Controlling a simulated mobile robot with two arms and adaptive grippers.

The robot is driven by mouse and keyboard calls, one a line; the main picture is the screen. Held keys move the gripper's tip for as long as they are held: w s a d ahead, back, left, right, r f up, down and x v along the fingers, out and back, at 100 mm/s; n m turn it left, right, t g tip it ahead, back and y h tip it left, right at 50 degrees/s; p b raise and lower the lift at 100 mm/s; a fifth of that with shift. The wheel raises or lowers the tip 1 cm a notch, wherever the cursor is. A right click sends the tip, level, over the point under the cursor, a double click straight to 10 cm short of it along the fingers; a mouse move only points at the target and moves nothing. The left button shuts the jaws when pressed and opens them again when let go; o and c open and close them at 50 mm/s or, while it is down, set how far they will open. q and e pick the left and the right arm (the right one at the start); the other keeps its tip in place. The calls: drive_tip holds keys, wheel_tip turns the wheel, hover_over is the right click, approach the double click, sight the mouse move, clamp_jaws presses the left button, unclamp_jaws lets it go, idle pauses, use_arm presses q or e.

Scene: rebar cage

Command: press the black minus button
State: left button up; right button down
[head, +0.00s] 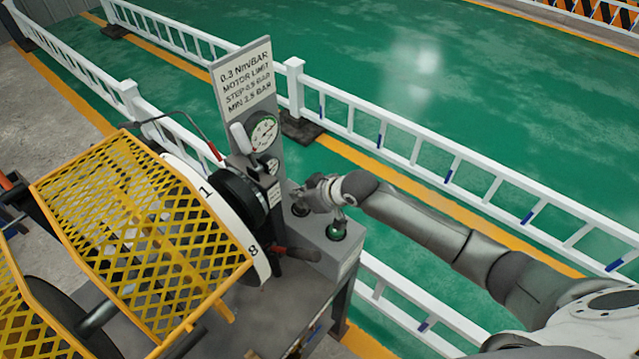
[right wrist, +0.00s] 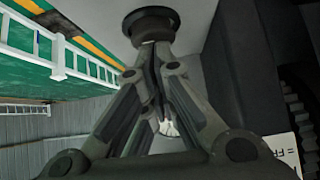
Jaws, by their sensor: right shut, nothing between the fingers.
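The black button (head: 300,209) sits on the sloped top of a grey control box (head: 345,258), left of a green button (head: 337,232). My right gripper (head: 303,197) reaches in from the right over the box and partly covers the black button. In the right wrist view, a dark round button (right wrist: 150,24) stands out from the grey panel straight ahead of the tips of my right gripper (right wrist: 155,55). The fingers are shut and empty. The tips are at or very close to the button; I cannot tell whether they touch it. My left gripper is not in view.
A dial gauge (head: 263,133) and a sign (head: 243,75) about the motor limit stand behind the box. A yellow mesh guard (head: 145,235) and a numbered white disc (head: 262,268) are at left. White railings (head: 440,170) run behind on the green floor.

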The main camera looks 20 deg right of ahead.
wheel_tip(320, 180, up, 3)
drive_tip(key=shift+r+p, duration=0.1)
drive_tip(key=shift+p, duration=0.85)
drive_tip(key=shift+s+d+b, duration=0.3)
drive_tip(key=shift+s+b, duration=0.15)
drive_tip(key=shift+b, duration=0.15)
use_arm(q)
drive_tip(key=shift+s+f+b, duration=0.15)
drive_tip(key=shift+b, duration=0.8)
use_arm(e)
drive_tip(key=v, duration=0.8)
drive_tip(key=shift+s+r, duration=0.15)
drive_tip(key=shift+r, duration=0.15)
